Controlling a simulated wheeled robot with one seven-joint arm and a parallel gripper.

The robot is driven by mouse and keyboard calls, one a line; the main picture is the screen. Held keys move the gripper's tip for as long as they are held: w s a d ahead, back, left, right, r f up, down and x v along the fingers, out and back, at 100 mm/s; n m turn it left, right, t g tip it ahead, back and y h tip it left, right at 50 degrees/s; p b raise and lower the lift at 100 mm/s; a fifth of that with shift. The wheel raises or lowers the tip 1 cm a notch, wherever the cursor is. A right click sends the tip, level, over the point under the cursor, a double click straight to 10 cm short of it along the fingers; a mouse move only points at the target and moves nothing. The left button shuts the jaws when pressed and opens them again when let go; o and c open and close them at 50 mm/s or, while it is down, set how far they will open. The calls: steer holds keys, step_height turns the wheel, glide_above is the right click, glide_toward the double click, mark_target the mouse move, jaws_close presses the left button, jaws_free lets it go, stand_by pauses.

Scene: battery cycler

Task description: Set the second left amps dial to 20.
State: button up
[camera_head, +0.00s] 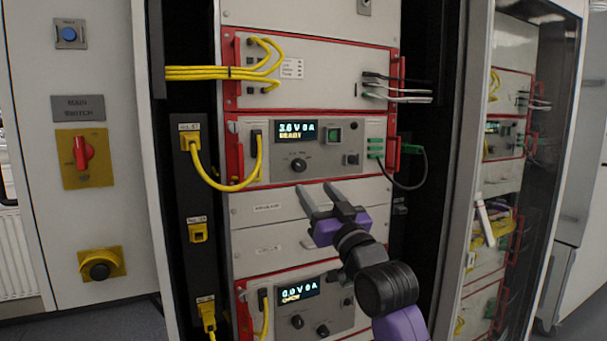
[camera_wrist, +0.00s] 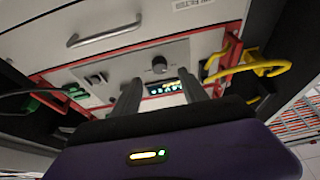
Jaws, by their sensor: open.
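The upper cycler unit (camera_head: 340,170) has a lit display (camera_head: 296,131) reading about 3.6 V 0 A and READY. A round black dial (camera_head: 298,165) sits below that display. The lower unit's display (camera_head: 298,290) reads about 0.0 V 0 A, with two dark dials (camera_head: 297,321) (camera_head: 323,330) below it. Any dial scale is too small to read. My gripper (camera_head: 318,189) is open and empty, just below the upper unit. The wrist view is upside down; a dark dial (camera_wrist: 160,64) and the display (camera_wrist: 165,88) show beyond my open fingers (camera_wrist: 160,92).
Yellow cables (camera_head: 262,160) loop at the upper unit's left, and a green-plugged dark cable (camera_head: 417,168) hangs at its right. Red handles (camera_head: 393,153) stick out at the sides. An open glass door (camera_head: 530,170) stands right.

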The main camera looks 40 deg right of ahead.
mark_target(301, 169)
steer(key=shift+r+p+x, duration=0.2)
steer(key=shift+p+x, duration=0.65)
steer(key=shift+x, duration=3.15)
steer(key=shift+s+d, duration=0.1)
jaws_close()
